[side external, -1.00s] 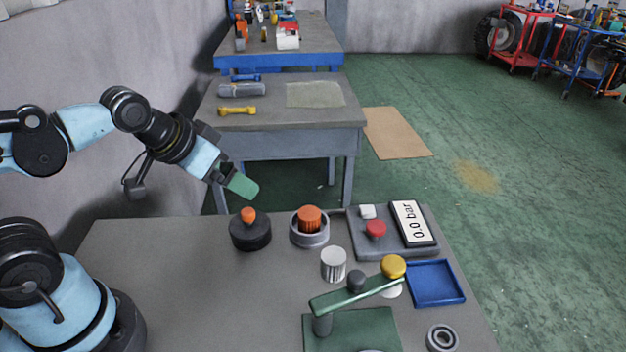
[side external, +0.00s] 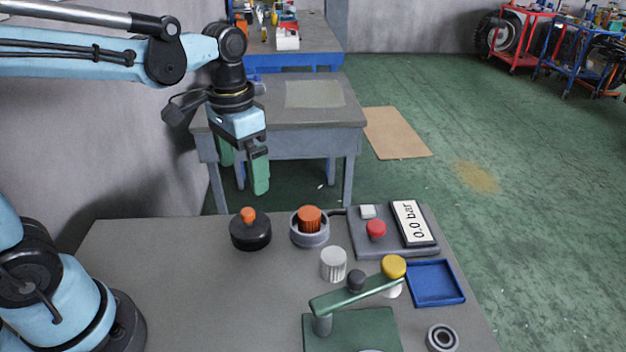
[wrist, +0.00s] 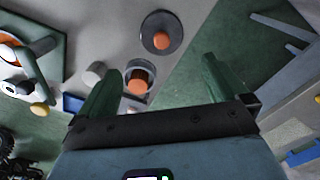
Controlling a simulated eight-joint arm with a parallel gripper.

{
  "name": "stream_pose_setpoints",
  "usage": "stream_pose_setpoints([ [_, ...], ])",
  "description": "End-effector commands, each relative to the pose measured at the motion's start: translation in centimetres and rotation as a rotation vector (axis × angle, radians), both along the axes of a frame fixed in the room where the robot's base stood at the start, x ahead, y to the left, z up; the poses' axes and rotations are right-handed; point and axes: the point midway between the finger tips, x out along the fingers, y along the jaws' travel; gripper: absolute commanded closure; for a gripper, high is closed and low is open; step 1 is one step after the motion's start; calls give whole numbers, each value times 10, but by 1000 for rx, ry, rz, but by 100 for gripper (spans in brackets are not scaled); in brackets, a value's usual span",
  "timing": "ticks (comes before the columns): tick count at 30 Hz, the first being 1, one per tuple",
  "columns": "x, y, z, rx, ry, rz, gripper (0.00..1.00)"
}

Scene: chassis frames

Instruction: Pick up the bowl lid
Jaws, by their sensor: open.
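The bowl lid appears to be the dark round top with an orange knob (side external: 249,229), at the back of the table left of centre; whether a bowl lies beneath it I cannot tell. In the wrist view the lid (wrist: 174,24) is a dark disc at the top centre, beyond my fingertips. My gripper (side external: 243,176) points down with its green fingers apart and empty. It is above the table's back edge in the side view, clear of the lid. Both fingers also show in the wrist view (wrist: 161,74).
Right of the lid stands a grey cup holding an orange ribbed cap (side external: 310,220). Beyond are a ribbed metal cylinder (side external: 334,264), a gauge panel (side external: 375,243), a blue tray (side external: 436,284) and a green lever press (side external: 350,298). The table's left part is bare.

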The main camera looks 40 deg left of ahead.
Motion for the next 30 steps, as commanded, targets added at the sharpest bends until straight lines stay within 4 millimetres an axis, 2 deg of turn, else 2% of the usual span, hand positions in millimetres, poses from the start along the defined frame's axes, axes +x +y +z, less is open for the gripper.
stream_pose_setpoints([
  [12, 0, 0, -52, 0, -2, 1, 0],
  [23, 1, 1, -71, 0, -3, 2, 0],
  [30, 2, 4, -99, 0, -3, 2, 0],
])
